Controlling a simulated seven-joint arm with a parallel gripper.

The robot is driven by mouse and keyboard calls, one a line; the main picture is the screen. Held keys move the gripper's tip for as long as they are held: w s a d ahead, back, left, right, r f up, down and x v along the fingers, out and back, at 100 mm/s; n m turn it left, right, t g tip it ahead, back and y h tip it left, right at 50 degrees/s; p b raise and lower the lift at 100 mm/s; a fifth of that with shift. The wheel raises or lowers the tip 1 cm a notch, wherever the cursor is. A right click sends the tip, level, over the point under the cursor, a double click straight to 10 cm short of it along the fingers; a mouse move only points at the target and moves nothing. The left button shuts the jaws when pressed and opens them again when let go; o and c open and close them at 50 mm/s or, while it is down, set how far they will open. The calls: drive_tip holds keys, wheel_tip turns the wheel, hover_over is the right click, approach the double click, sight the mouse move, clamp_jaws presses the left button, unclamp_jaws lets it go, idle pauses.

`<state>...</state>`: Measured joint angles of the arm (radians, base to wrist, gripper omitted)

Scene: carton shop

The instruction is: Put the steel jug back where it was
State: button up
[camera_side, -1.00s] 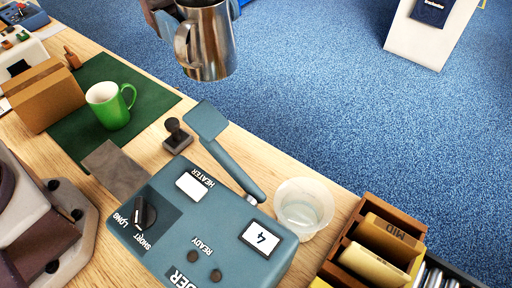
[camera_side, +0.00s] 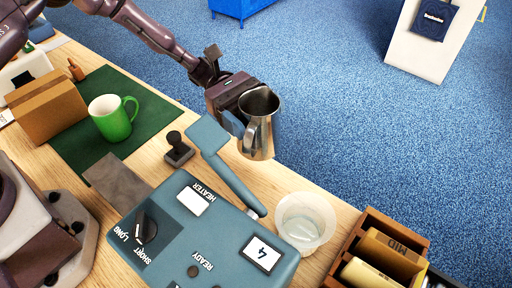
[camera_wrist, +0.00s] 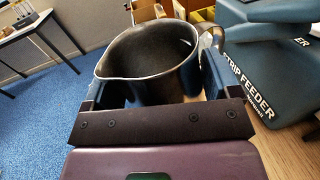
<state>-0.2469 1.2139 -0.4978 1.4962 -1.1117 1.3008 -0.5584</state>
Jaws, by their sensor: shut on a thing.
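The steel jug (camera_side: 262,128) is upright in my gripper (camera_side: 243,112), with its handle towards the strip feeder. In the side view it appears at the table's far edge, beside the feeder's lever; its height above the table is hard to tell. In the wrist view the jug (camera_wrist: 150,55) fills the space between the two blue fingers, its open rim and spout facing the camera. My gripper is shut on it. The jug looks empty, though its bottom is dark.
The blue-grey strip feeder (camera_side: 180,225) has a raised lever (camera_side: 232,172). A clear cup (camera_side: 304,222) and a wooden divider box (camera_side: 372,250) stand at right. A green mug (camera_side: 112,118) on a green mat (camera_side: 150,105), a cardboard box (camera_side: 47,104) and a stamp (camera_side: 178,148) are at left.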

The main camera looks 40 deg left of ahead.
wheel_tip(320, 180, down, 9)
drive_tip(key=shift+f, duration=0.1)
idle(0.4)
drive_tip(key=o, duration=1)
drive_tip(key=shift+f, duration=0.15)
drive_tip(key=v, duration=1.2)
